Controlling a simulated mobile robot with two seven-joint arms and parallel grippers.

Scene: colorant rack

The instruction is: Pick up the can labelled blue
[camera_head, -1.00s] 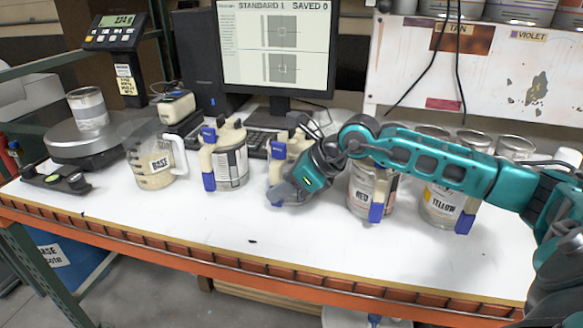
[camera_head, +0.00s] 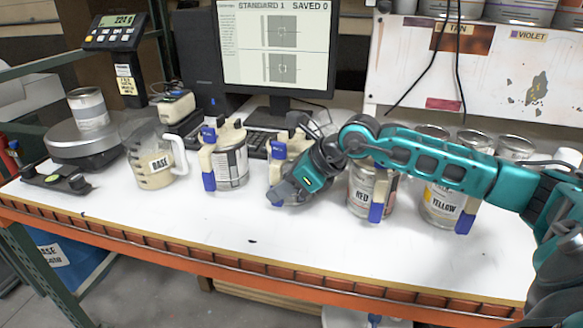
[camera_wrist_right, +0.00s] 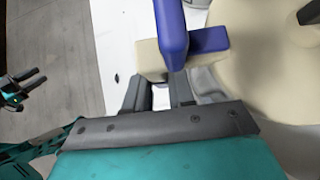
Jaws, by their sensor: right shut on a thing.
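My right gripper (camera_head: 279,196) is at the front of a can with a cream-and-blue holder (camera_head: 279,150), between the leftmost can and the RED can. The arm and gripper cover this can's label, so I cannot read it. In the right wrist view my right gripper (camera_wrist_right: 162,95) is shut on the cream-and-blue handle (camera_wrist_right: 173,40). The can appears to stand on the table. At the left edge of the wrist view a dark gripper, apparently my left (camera_wrist_right: 22,88), shows small; its jaw state is unclear.
The RED can (camera_head: 361,187) and YELLOW can (camera_head: 438,205) stand close on the right. Another can in a holder (camera_head: 232,165) and the BASE jug (camera_head: 153,165) stand left. A monitor (camera_head: 276,45) is behind. The white tabletop's front strip (camera_head: 300,240) is mostly clear.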

